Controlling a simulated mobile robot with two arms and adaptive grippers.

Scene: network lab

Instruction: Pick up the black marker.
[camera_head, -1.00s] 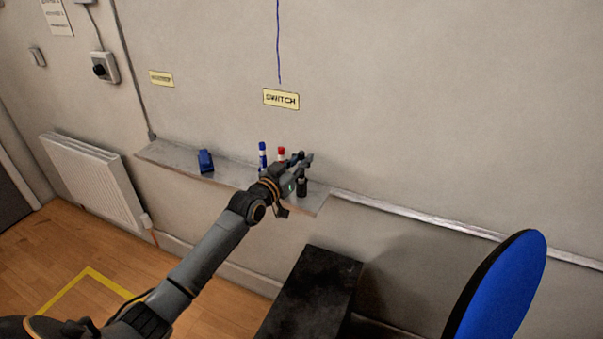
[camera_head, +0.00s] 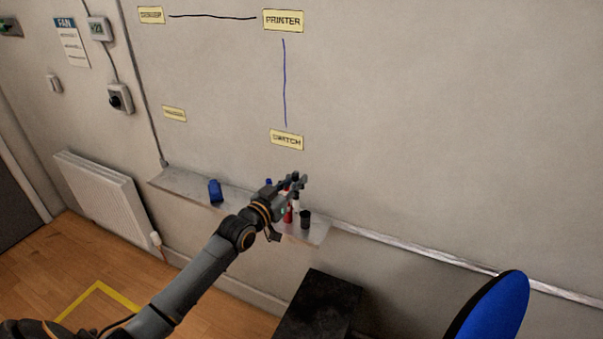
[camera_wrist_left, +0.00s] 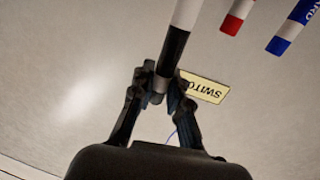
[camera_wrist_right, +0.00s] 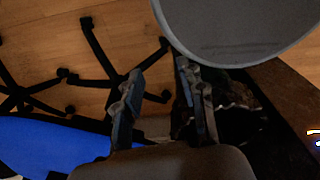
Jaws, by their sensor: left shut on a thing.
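My left gripper (camera_head: 297,182) is shut on the black marker, just above the wall shelf. In the left wrist view the marker (camera_wrist_left: 173,48) stands out from between the fingertips (camera_wrist_left: 164,85), with a black part near the fingers and a white part beyond. In the head view the fingers partly hide it; its white body (camera_head: 296,203) shows below them. A red-and-white marker (camera_wrist_left: 238,15) and a blue-and-white marker (camera_wrist_left: 290,28) show beside it in the left wrist view. My right gripper (camera_wrist_right: 158,80) is open and empty, seen only in its wrist view.
The shelf (camera_head: 180,182) bears a blue object (camera_head: 214,191) and a dark cup-like object (camera_head: 305,220) close to my left gripper. Below are a black box-like surface (camera_head: 320,305) and a blue chair back (camera_head: 490,318).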

